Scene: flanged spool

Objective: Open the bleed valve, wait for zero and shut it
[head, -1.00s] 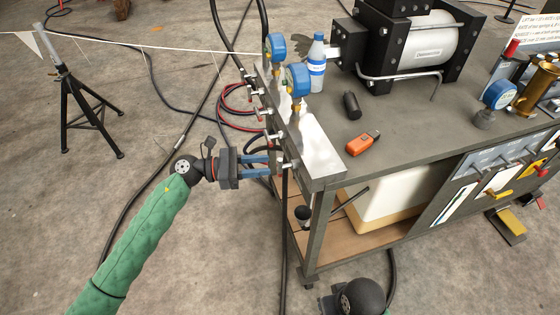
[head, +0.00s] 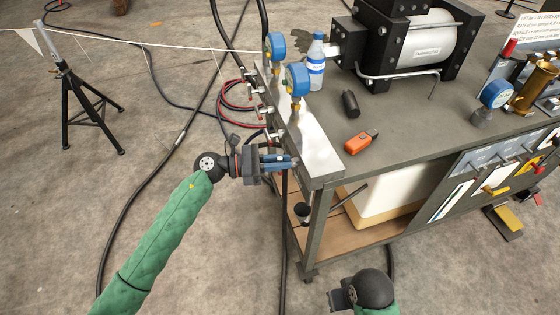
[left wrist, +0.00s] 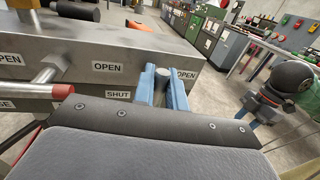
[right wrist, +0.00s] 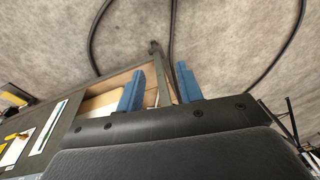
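The steel manifold (head: 318,158) runs along the left edge of the bench, with a row of valves on its left side. Two blue gauges (head: 297,78) (head: 275,45) stand on it; their readings cannot be made out. My left gripper (head: 292,163) is at the nearest valve. In the left wrist view its blue fingers close in on both sides of a grey valve handle (left wrist: 161,74). OPEN (left wrist: 107,67) and SHUT (left wrist: 118,95) labels show beside it. A neighbouring lever with a red tip (left wrist: 62,91) is at left. My right gripper (right wrist: 158,92) is open and empty, low before the bench.
The bench top (head: 400,135) carries a bottle (head: 316,65), a black cylinder (head: 350,104), an orange device (head: 361,141) and a large pump (head: 425,45). Red and black hoses (head: 232,97) lie left of the manifold. A black tripod stand (head: 85,100) is at far left.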

